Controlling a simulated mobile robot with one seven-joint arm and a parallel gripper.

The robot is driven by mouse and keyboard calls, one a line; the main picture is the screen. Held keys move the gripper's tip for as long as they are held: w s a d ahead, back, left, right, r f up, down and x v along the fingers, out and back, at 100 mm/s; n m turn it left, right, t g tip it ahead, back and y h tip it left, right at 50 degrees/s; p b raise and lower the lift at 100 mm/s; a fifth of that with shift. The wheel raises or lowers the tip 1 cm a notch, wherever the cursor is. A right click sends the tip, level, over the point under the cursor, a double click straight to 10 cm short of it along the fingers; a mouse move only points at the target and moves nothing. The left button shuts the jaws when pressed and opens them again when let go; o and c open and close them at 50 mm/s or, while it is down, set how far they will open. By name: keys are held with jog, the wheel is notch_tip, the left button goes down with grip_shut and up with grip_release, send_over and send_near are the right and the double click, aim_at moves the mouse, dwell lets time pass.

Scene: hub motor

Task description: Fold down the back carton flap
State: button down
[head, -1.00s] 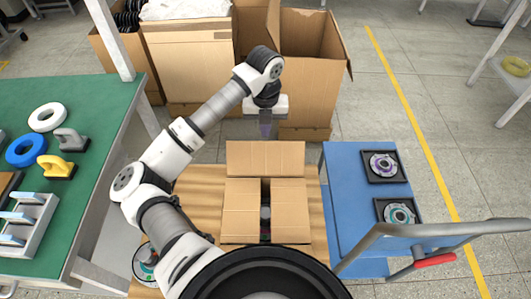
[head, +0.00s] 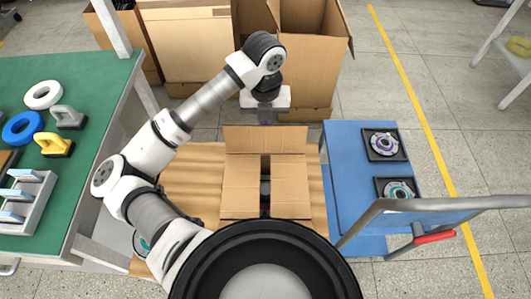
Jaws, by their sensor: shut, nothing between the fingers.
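The open-topped cardboard carton shows its left flap (head: 241,186) and right flap (head: 291,185) folded inward, with a dark gap between them. The back carton flap (head: 265,139) stands up along the far edge and is not lying over the other two. My gripper (head: 266,118) points down just behind the back flap. It is shut and empty. Its fingertips are largely hidden by the flap, so I cannot tell whether they touch it. Inside the gap, a dark item is partly visible.
A blue cart (head: 345,180) with two dark trays of round parts stands right of the carton. A green table (head: 75,170) with rings and handled blocks is at the left. Large cardboard boxes (head: 188,60) stand behind my gripper.

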jog(key=shift+s+f, duration=0.8)
jog(key=shift+s, duration=0.1)
jog(key=shift+s+r+b, duration=0.25)
jog(key=shift+s+b, duration=0.15)
jog(key=shift+s, duration=0.3)
jog(key=s+b, duration=0.1)
jog(key=s, duration=0.5)
jog(key=shift+b, duration=0.35)
jog(key=shift+f+b, duration=2.65)
jog(key=shift+b, duration=0.7)
notch_tip(320, 180, up, 9)
jog(key=p, duration=0.5)
jog(key=shift+r, duration=0.15)
jog(key=shift+s, duration=0.1)
